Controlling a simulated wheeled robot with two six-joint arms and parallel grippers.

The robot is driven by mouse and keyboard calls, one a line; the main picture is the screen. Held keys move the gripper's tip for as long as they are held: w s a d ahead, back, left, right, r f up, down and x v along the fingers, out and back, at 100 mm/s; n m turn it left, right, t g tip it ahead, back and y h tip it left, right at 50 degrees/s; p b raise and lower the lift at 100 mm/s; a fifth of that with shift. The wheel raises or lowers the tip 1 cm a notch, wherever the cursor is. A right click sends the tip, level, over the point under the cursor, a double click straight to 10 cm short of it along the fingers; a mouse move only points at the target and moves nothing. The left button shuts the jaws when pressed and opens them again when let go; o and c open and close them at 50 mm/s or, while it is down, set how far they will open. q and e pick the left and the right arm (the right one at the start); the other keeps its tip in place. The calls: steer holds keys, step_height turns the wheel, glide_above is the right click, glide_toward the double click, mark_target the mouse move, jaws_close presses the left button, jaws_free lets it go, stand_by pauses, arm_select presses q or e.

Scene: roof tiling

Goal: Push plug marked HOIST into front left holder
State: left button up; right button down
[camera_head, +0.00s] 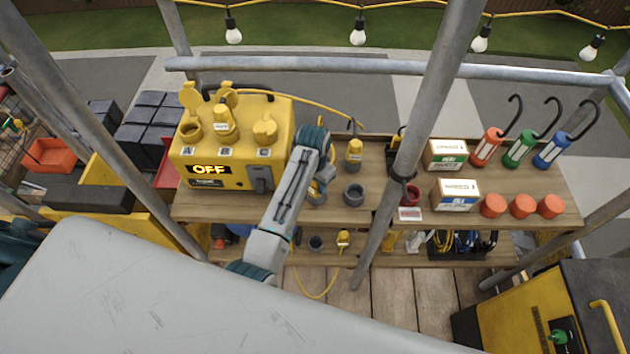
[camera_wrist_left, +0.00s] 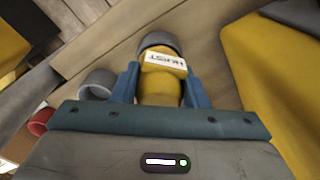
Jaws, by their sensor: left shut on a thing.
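The plug marked HOIST (camera_wrist_left: 163,64) is yellow with a white label. My left gripper (camera_wrist_left: 158,88) is shut on it, one blue finger on each side. Its far end meets a grey round holder (camera_wrist_left: 158,42); I cannot tell how deep it sits. In the head view this front left holder (camera_head: 316,198) is mostly hidden under my left gripper (camera_head: 318,178), with a little yellow showing. An empty grey holder (camera_head: 353,194) stands to its right and also shows in the wrist view (camera_wrist_left: 97,83). My right gripper is not in view.
A yellow power box (camera_head: 215,170) reading OFF stands close left of my left arm. Another yellow plug (camera_head: 354,151) stands behind the empty holder. A red holder (camera_head: 409,196) and a scaffold pole (camera_head: 405,150) are to the right. Small boxes (camera_head: 456,194) and lamps stand beyond.

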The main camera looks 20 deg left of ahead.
arm_select(q)
steer(key=o, duration=0.9)
steer(key=shift+r, duration=1.35)
steer(key=shift+s+r, duration=0.2)
steer(key=shift+r, duration=3.95)
steer(key=shift+a, duration=0.1)
